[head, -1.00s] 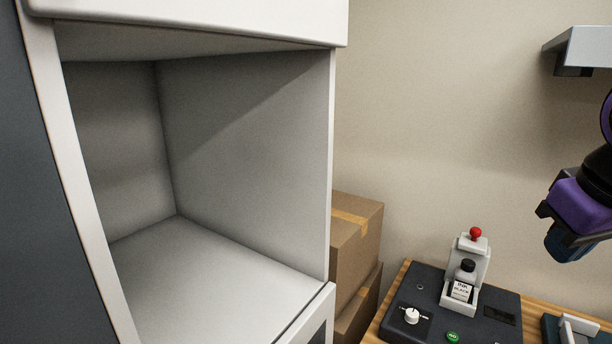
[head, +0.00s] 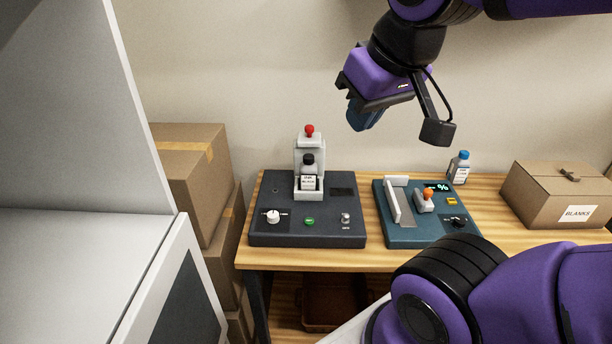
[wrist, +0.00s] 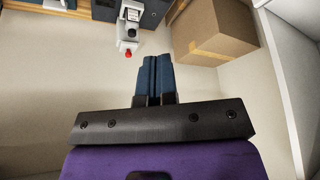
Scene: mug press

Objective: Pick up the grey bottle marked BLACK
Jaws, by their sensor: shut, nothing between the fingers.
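The small grey bottle (head: 308,182) with a black cap and a white label stands upright in the pale holder (head: 310,150) on the dark machine, under a red knob. Its label is small now; the earlier head view shows it reading BLACK. In the wrist view the holder (wrist: 127,44) and red knob show upside down at the top. My gripper (head: 362,122) hangs in the air above and right of the bottle in the head view, well apart from it. Its blue fingers (wrist: 156,75) are together and empty.
A teal machine (head: 400,230) with a white bar and orange knob stands right of the dark machine (head: 330,235). A blue-capped bottle (head: 459,168) and a BLANKS carton (head: 555,195) stand farther right. Stacked cartons (head: 190,175) and a white cabinet (head: 80,240) are at left.

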